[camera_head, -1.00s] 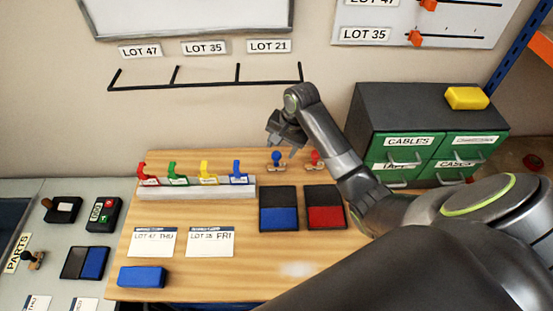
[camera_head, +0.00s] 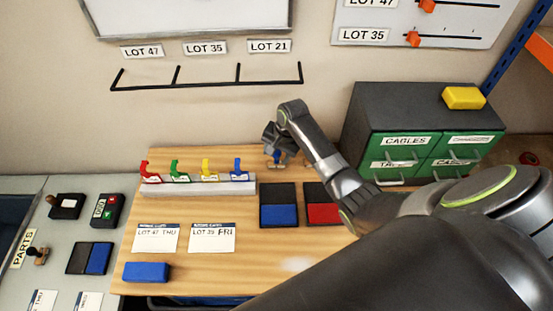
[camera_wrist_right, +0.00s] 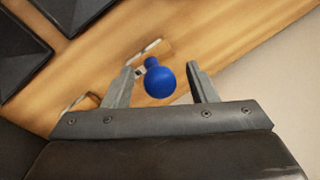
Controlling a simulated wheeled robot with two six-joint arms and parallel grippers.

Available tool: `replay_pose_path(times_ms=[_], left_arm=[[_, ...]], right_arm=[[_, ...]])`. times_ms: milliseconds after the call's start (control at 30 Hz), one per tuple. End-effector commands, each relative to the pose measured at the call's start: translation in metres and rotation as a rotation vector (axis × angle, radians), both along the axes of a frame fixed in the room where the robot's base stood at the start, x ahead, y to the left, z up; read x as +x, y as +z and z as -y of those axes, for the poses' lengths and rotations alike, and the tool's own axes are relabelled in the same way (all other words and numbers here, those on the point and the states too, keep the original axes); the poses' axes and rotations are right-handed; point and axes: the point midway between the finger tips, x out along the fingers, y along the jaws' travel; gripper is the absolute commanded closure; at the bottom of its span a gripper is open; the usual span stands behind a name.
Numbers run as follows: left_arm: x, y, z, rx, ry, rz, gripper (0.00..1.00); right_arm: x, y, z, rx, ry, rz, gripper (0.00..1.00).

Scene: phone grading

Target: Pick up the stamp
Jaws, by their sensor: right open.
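A stamp with a round blue knob (camera_head: 277,156) stands at the back of the wooden table, partly hidden by my right gripper (camera_head: 275,150). In the right wrist view, the blue knob (camera_wrist_right: 160,82) lies between the two open fingers of my right gripper (camera_wrist_right: 161,75). A gap shows on both sides of the knob, so the fingers appear apart from it. The stamp's base is mostly hidden under the knob. The red-knobbed stamp is hidden behind my right arm in the head view. My left gripper is not in view.
Blue (camera_head: 279,214) and red (camera_head: 322,212) ink pads lie in front of the stamp. A rail (camera_head: 198,188) with coloured clips is to the left. A dark cabinet with green drawers (camera_head: 405,140) stands to the right.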

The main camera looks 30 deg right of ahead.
Motion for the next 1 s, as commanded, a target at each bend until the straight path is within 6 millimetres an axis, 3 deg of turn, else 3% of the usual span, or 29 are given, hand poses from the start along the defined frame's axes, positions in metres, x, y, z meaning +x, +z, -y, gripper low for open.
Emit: replay_pose_path(times_ms=[67,367,867,1000], left_arm=[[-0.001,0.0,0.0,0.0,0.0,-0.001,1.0],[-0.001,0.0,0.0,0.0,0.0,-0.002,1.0],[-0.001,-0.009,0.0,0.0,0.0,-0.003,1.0],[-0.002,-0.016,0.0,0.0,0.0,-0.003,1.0]], right_arm=[[0.0,0.0,0.0,0.0,0.0,0.0,0.56],[0.0,0.0,0.0,0.0,-0.001,0.0,0.95],[-0.002,0.004,-0.001,0.0,0.0,0.001,0.95],[-0.002,0.021,-0.001,-0.001,0.0,0.006,0.95]])
